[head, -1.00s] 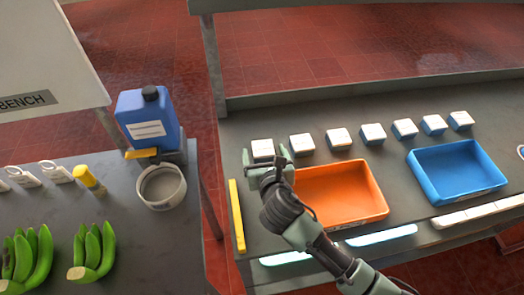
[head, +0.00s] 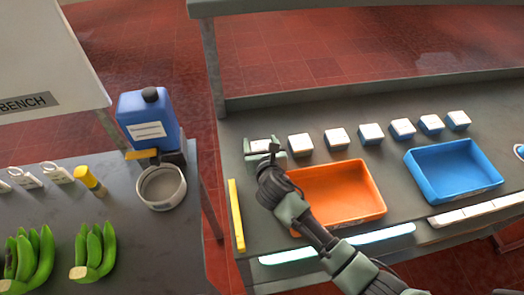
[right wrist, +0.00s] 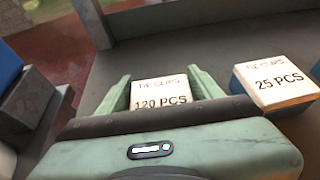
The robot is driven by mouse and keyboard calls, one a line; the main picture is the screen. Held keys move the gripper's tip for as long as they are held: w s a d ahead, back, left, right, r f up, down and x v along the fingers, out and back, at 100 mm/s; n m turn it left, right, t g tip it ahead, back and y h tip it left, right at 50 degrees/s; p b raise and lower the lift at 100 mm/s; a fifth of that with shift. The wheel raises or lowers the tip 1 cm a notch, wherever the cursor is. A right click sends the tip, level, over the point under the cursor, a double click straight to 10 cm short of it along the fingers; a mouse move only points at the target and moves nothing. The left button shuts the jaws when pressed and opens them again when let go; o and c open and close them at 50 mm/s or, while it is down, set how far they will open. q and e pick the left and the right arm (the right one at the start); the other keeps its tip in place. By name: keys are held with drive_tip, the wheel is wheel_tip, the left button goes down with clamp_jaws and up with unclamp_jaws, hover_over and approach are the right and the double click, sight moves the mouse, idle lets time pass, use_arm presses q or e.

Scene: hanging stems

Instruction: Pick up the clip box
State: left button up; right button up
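The leftmost white-topped clip box (head: 262,144) stands on the right-hand bench. In the right wrist view this box (right wrist: 161,92) reads "TIE CLIPS 120 PCS". My right gripper (head: 265,150) is open, with one finger on each side of that box. In the right wrist view the fingers of my right gripper (right wrist: 160,88) flank the box, and the gripper body hides its near part. A neighbouring clip box (right wrist: 275,83) reads "25 PCS" and stands right of the fingers. My left gripper is not in view.
Several more boxes (head: 371,134) continue the row to the right. An orange tray (head: 375,214) and a blue tray (head: 466,193) stand in front. A yellow strip (head: 237,215) lies at the bench's left edge. A blue jug (head: 150,120) and bananas (head: 95,250) are on the other bench.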

drive_tip(key=c, duration=0.9)
wheel_tip(320, 180, up, 20)
